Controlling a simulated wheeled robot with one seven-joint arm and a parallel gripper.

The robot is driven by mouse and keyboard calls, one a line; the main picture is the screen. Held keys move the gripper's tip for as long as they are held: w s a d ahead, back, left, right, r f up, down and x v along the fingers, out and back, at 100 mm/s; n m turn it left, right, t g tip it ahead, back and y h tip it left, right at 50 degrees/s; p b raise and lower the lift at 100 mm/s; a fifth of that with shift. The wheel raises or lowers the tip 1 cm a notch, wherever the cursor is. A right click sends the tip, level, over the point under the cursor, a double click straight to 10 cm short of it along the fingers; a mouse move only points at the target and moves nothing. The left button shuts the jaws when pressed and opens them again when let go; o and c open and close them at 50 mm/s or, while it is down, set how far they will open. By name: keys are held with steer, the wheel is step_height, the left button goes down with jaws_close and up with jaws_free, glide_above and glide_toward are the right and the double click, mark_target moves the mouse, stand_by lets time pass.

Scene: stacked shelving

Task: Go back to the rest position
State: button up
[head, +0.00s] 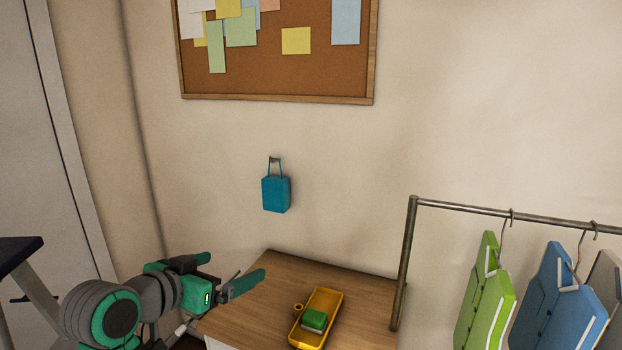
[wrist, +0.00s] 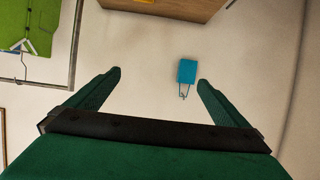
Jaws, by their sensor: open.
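My gripper (head: 228,273) is open and empty at the lower left of the head view, in front of the wooden cabinet top. Its two green fingers (wrist: 160,88) are spread wide in the wrist view, with nothing between them. A blue bag (head: 276,194) hangs by its strap from a hook on the wall, apart from my gripper. The bag also shows in the wrist view (wrist: 187,71), upside down, beyond the right finger.
A yellow tray (head: 295,340) with a green block (head: 314,320) stands on the wooden cabinet (head: 264,292). A metal rail (head: 404,262) at the right holds a green garment (head: 484,300) and a blue garment (head: 560,305). A cork board (head: 265,75) is on the wall.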

steer(key=s+d+f+n+t+y, duration=0.1)
steer(key=d+f+n, duration=0.25)
steer(key=f, duration=0.95)
steer(key=s+d+f+n+t+y, duration=0.1)
steer(key=s+d+f+n, duration=0.3)
steer(key=f, duration=0.9)
steer(key=s+d+f+y, duration=0.2)
steer(key=s+d+f, duration=0.2)
steer(key=f, duration=0.4)
steer(key=s+d+f+y, duration=0.1)
steer(key=s+d+f, duration=0.15)
steer(key=s, duration=0.65)
steer(key=s+d+f+y, duration=0.1)
steer(key=s+f, duration=0.3)
steer(key=s, duration=0.4)
steer(key=s+d+r+m, duration=0.1)
steer(key=s+r, duration=0.1)
steer(key=s, duration=0.6)
steer(key=s+d+r+m+h, duration=0.1)
steer(key=s+r+m, duration=0.1)
steer(key=s, duration=0.7)
steer(key=shift+s+d+r+t, duration=0.15)
steer(key=shift+s+r+t, duration=0.15)
steer(key=shift+t, duration=0.1)
